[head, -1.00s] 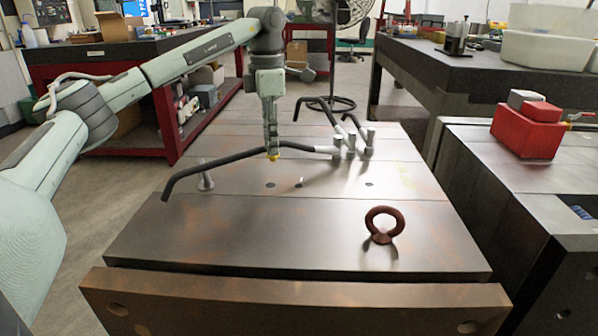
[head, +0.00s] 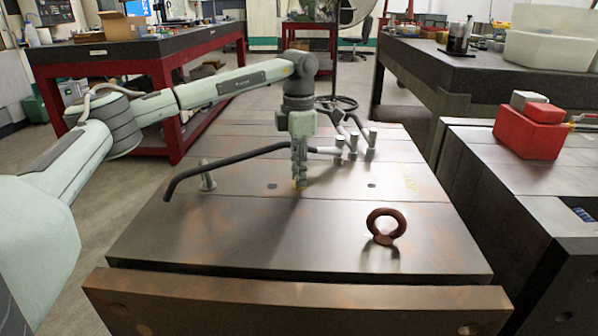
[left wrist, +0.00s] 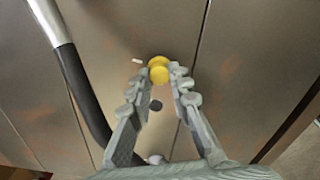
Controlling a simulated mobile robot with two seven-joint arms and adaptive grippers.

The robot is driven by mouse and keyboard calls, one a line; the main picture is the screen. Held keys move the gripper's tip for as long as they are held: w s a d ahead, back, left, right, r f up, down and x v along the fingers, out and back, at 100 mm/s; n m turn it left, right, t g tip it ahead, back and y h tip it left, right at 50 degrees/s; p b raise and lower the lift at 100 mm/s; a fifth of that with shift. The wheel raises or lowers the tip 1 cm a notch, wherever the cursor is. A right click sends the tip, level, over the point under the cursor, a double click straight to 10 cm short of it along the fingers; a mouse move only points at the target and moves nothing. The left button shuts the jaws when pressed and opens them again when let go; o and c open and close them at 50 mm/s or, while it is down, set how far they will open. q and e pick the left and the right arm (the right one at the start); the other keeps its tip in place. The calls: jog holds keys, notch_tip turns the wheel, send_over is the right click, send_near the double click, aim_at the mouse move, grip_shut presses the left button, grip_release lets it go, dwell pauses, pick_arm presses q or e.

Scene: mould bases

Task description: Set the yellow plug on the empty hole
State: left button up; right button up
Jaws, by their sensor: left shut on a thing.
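The yellow plug (left wrist: 160,75) is small and round, held between the fingertips of my left gripper (head: 298,184). In the head view the plug (head: 297,187) is a small yellow spot at the fingertips, low over the steel plate; I cannot tell whether it touches. The left gripper also shows in the left wrist view (left wrist: 160,80), its fingers closed on the plug's sides. A dark round hole (head: 272,186) is left of the fingers; a dark hole also shows between the fingers in the left wrist view (left wrist: 156,105). Another hole (head: 372,185) lies to the right. My right gripper is out of view.
A bent bar with a black grip (head: 225,158) runs behind the gripper, by upright steel pins (head: 352,147). A metal post (head: 207,178) stands left. A rusty eyebolt (head: 386,226) stands front right. A small white piece (left wrist: 137,61) lies near the plug.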

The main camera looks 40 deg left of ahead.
pick_arm(q)
jog(key=o, duration=0.7)
jog(key=shift+f, duration=0.1)
jog(key=shift+o, duration=0.2)
notch_tip(320, 180, up, 12)
dwell(0.4)
